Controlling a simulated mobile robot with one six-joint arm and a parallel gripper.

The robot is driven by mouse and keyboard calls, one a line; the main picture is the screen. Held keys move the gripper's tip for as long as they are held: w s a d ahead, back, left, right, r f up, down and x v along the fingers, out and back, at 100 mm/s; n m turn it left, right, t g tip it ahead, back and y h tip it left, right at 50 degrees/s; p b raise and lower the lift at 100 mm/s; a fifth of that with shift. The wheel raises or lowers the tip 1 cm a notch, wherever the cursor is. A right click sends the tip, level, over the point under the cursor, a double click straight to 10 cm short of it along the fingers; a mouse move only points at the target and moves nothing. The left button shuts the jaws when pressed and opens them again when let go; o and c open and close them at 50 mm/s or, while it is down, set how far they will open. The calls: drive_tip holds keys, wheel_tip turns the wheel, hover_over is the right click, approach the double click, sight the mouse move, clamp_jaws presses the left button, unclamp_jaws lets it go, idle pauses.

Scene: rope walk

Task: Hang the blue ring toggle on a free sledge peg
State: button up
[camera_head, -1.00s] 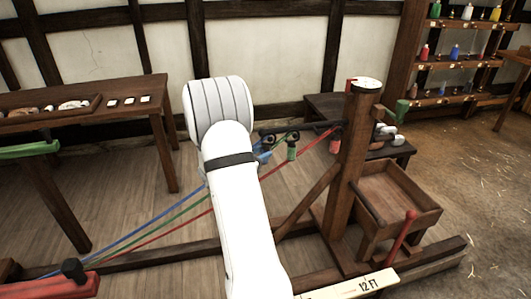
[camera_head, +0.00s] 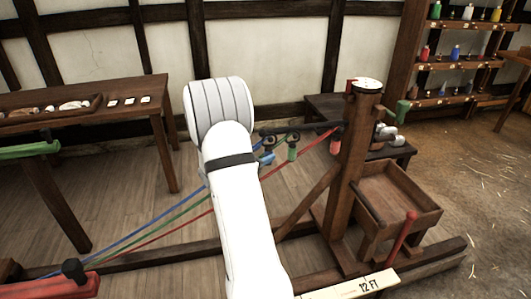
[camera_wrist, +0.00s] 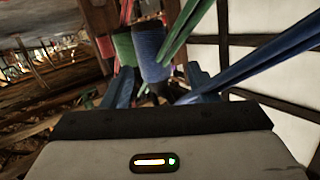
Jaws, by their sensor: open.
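The blue ring toggle (camera_wrist: 152,48) shows in the wrist view as a ribbed blue cylinder, just beyond and between my fingertips. In the head view a small blue part (camera_head: 266,158) shows beside my arm, below the dark sledge bar (camera_head: 300,129). My gripper (camera_wrist: 162,82) is open, with one blue finger on each side. Whether the toggle's ring is around a peg is hidden. A green toggle (camera_head: 292,152) hangs from the bar and also shows in the wrist view (camera_wrist: 122,47). A red toggle (camera_head: 335,144) hangs close to the post.
The wooden post (camera_head: 352,170) stands right of the bar, with an open wooden tray (camera_head: 397,198) beside it. Blue, green and red strands (camera_head: 150,229) run low to the left. Blue strands (camera_wrist: 260,66) cross right of my gripper. A dark table (camera_head: 400,152) stands behind.

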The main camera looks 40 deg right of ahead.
drive_tip(key=a+r, duration=0.1)
drive_tip(key=a, duration=0.6)
drive_tip(key=shift+s+a+r, duration=0.2)
drive_tip(key=shift+s+a, duration=0.1)
drive_tip(key=shift+s, duration=0.05)
